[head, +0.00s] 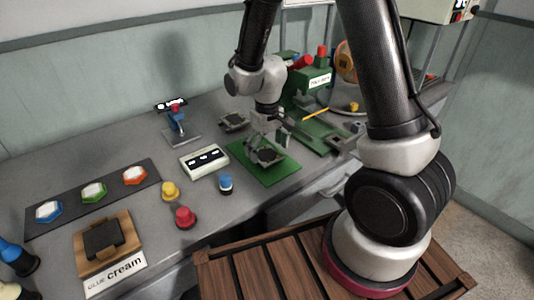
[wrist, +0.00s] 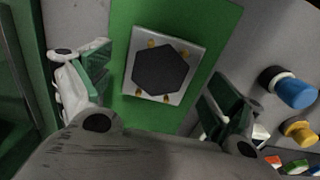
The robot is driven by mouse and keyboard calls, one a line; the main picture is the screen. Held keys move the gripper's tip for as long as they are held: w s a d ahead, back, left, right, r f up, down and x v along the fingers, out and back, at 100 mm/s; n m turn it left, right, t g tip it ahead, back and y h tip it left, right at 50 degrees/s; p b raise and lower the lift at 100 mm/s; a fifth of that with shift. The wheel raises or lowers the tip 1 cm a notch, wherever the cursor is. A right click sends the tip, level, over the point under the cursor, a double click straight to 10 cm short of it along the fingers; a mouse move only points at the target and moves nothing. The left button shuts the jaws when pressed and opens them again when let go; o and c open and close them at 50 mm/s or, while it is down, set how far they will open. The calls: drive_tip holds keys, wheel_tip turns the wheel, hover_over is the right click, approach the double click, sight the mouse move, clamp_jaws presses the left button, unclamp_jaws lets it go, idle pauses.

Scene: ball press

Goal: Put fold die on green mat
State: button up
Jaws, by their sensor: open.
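A square metal die plate with a dark hexagon and small brass studs, which I take for the fold die (head: 268,157), lies on the green mat (head: 286,170). It also shows in the wrist view (wrist: 163,70), flat and slightly turned, with green mat (wrist: 120,22) around it. My gripper (head: 262,147) is just over the plate. In the wrist view its two fingers (wrist: 160,80) are spread wide, left and right of the plate, with visible gaps. Nothing is held. No label on the plate is readable.
A similar dark plate (head: 233,121) lies behind the mat. A green press (head: 312,85) stands to the right. A white slotted block (head: 204,161), a blue-topped peg (head: 225,184), yellow (head: 170,191) and red (head: 185,217) pegs stand left and in front.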

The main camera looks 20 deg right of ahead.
sight(267, 155)
wheel_tip(267, 155, up, 10)
drive_tip(key=s+d+r+m+t, duration=0.1)
drive_tip(key=s+d+r, duration=0.2)
drive_tip(key=d+r, duration=0.15)
drive_tip(key=s+d+r+t, duration=0.1)
drive_tip(key=s+d+r, duration=0.2)
drive_tip(key=r, duration=0.3)
drive_tip(key=s+d+r+m+t, duration=0.1)
drive_tip(key=s+d+r, duration=0.2)
drive_tip(key=s, duration=0.3)
drive_tip(key=s+d+r+m+t, duration=0.1)
drive_tip(key=s+d+r, duration=0.2)
drive_tip(key=s, duration=0.4)
drive_tip(key=shift+s+d+m, duration=0.15)
drive_tip(key=shift+d+m, duration=0.15)
drive_tip(key=shift+d, duration=0.1)
